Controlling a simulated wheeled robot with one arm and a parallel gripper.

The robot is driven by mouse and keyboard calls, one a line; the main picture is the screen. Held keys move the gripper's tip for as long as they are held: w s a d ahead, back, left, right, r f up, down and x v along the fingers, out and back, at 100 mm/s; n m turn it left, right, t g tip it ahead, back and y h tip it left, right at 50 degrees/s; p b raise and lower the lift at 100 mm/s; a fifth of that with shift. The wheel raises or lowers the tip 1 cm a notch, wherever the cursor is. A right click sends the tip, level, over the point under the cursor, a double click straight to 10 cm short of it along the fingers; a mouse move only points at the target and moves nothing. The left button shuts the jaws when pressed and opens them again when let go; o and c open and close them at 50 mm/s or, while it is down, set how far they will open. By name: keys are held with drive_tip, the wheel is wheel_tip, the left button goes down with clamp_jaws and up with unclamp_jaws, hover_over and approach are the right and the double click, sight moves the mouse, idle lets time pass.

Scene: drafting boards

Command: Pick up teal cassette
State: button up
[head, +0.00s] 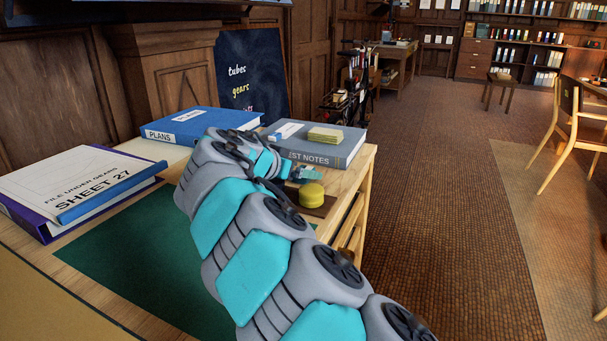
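My grey and teal arm reaches across the desk, and my gripper (289,170) is at its far end, low over the desk near the grey book. The arm hides much of the gripper, and its fingers are not clear. A small teal piece (307,174) shows just right of the gripper, in front of the grey book. I cannot tell whether it is the teal cassette or part of my gripper. No other teal cassette stands out.
The grey book (340,149) bears a yellow pad (325,134). A yellow round object (312,194) sits on a dark brown base (322,208) near the right edge. A blue PLANS binder (185,125), a SHEET 27 stack (80,185) and a green mat (130,265) lie left.

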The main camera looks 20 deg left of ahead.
clamp_jaws()
idle(0.6)
drive_tip(key=shift+r, duration=0.1)
